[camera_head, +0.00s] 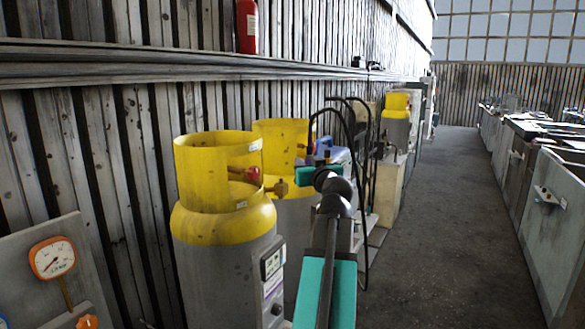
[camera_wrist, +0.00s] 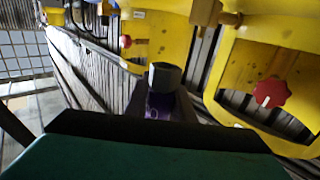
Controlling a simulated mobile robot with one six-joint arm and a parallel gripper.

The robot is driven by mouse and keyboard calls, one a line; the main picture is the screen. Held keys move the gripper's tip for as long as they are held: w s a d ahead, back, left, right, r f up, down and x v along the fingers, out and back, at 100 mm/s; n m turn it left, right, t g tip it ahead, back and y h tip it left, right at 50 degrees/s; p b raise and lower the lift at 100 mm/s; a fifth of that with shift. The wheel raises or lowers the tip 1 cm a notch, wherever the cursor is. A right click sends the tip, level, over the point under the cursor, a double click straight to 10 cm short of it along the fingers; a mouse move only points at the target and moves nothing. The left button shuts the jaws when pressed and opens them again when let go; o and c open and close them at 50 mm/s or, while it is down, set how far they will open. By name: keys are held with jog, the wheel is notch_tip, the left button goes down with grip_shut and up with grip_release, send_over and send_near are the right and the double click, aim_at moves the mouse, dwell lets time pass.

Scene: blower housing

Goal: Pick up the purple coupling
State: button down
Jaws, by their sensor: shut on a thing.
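The purple coupling (camera_wrist: 157,105) shows in the middle of the wrist view, with a dark grey angular end (camera_wrist: 165,77) above it. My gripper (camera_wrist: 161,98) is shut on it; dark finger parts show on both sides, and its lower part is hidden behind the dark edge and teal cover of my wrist. In the head view my arm reaches forward beside the yellow-collared cylinders. A small blue-purple patch (camera_head: 323,147) shows near the arm's end there; I cannot tell whether it is the coupling.
A near gas cylinder (camera_head: 222,222) with a yellow collar stands left of my arm, and another (camera_head: 283,140) behind it. A red knob (camera_wrist: 272,92) shows in the wrist view. Black hoses (camera_head: 350,115) arch beyond the arm. The aisle floor (camera_head: 435,210) on the right is clear.

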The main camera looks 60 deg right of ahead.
aim_at(309, 163)
jog(key=shift+s+a+r+b, duration=0.15)
jog(key=shift+s+a, duration=0.1)
jog(key=shift+s, duration=0.55)
jog(key=shift+s+a+b, duration=0.15)
jog(key=shift+s+a, duration=0.1)
jog(key=shift+s, duration=0.5)
